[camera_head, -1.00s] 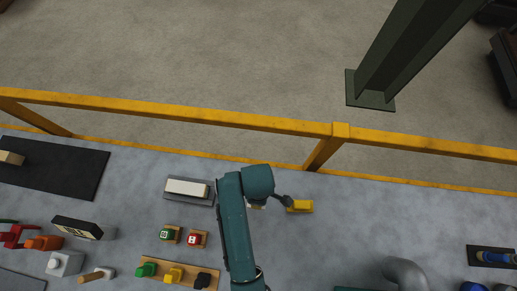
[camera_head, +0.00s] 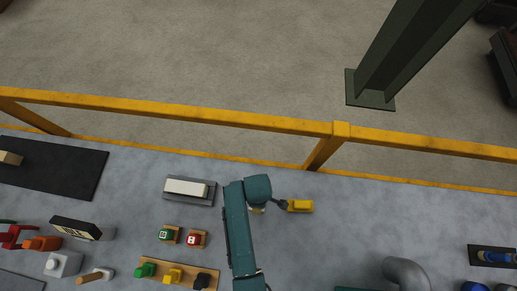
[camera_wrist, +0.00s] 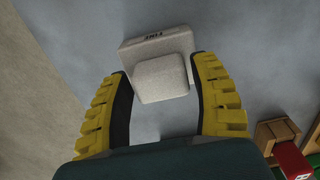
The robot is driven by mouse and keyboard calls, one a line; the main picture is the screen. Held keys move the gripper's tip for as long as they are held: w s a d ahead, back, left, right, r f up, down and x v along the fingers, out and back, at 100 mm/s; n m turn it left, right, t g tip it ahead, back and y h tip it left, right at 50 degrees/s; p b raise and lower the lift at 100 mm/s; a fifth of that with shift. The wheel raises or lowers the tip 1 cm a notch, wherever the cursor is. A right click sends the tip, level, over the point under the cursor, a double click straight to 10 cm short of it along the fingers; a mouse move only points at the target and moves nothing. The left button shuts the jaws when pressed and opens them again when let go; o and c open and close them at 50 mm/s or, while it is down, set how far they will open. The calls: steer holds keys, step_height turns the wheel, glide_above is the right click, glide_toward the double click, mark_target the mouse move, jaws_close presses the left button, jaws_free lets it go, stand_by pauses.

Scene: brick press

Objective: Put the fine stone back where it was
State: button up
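A pale grey stone block (camera_wrist: 162,78) lies ahead of my gripper in the wrist view. A wider slab (camera_wrist: 128,54) behind it carries small dark lettering, which I cannot read surely. My gripper (camera_wrist: 161,66) is open, with its yellow-backed fingers on either side of the block. A narrow gap shows at the left finger; on the right I cannot tell whether it touches.
A white bar on a grey base (camera_head: 206,201) stands to the left. Green (camera_head: 167,234) and red (camera_head: 196,240) pieces sit below it. A black lettered box (camera_head: 75,228) is farther left.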

steer(key=shift+o, duration=0.8)
step_height(320, 180, up, 12)
steer(key=p, duration=0.1)
steer(key=w+d+r+m+t, duration=0.1)
steer(key=w+r+m+t, duration=0.3)
steer(key=r, duration=0.5)
steer(key=w+d+r+m+t, duration=0.15)
steer(key=w+r+t, duration=0.25)
steer(key=w+r, duration=0.45)
steer(key=w+r+m+t, duration=0.3)
steer(key=r+m+t, duration=0.1)
steer(key=r, duration=0.7)
steer(key=s+d+r+m+t, duration=0.1)
steer(key=s+r+m+t, duration=0.1)
steer(key=r, duration=0.6)
steer(key=s+d+r+m+t, duration=0.1)
steer(key=s+r+m+t, duration=0.1)
steer(key=r, duration=0.7)
steer(key=s+d+r+m+t, duration=0.2)
steer(key=r+t, duration=0.4)
steer(key=r, duration=0.3)
steer(key=shift+s+m, duration=0.45)
steer(key=shift+s, duration=0.25)
